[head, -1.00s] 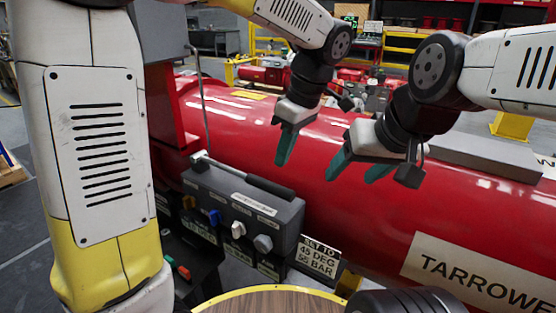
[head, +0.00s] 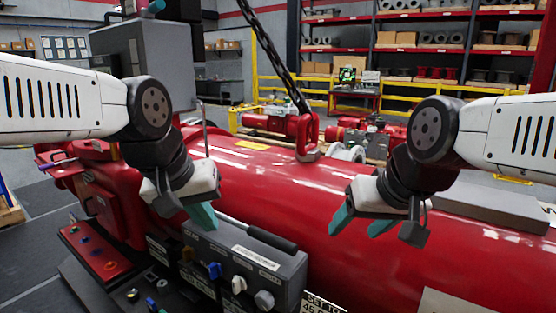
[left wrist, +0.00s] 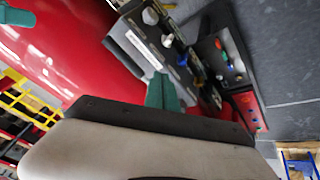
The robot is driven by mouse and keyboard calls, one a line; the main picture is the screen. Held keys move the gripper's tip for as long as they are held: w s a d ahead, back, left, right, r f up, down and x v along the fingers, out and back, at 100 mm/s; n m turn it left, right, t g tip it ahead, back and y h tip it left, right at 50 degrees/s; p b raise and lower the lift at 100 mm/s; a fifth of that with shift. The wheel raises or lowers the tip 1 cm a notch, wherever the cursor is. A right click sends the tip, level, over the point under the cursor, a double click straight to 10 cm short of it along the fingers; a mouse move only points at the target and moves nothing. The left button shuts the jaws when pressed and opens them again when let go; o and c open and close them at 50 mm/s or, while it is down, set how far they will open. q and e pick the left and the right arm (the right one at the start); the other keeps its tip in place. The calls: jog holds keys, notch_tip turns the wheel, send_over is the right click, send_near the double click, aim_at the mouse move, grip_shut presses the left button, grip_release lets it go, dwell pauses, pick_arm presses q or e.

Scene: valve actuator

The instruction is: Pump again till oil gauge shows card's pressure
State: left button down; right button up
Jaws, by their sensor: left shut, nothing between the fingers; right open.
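The grey control box (head: 250,258) on the side of the red cylinder carries a pump lever with a black handle (head: 262,234) lying along its top. Blue (head: 214,270), white (head: 238,284) and grey (head: 264,299) knobs sit on its front. The card (head: 322,304) is cut off by the bottom edge. I cannot make out an oil gauge reading. My left gripper (head: 203,216) is shut and empty, near the lever's left end; contact is unclear. Its fingers (left wrist: 162,92) appear over the box in the left wrist view. My right gripper (head: 360,221) is open and empty in front of the red cylinder.
The red cylinder (head: 290,190) fills the middle, with a chain (head: 268,55) rising from its lifting eye. A red panel with buttons (head: 92,248) stands at the lower left. Yellow rails (head: 405,88) and shelves are behind. Open floor lies at the far left.

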pick_arm(q)
jog(key=shift+s+a+f+m+t, duration=0.3)
jog(key=shift+s+a+m+t, duration=0.3)
jog(key=shift+s+a+m, duration=0.15)
dwell(0.3)
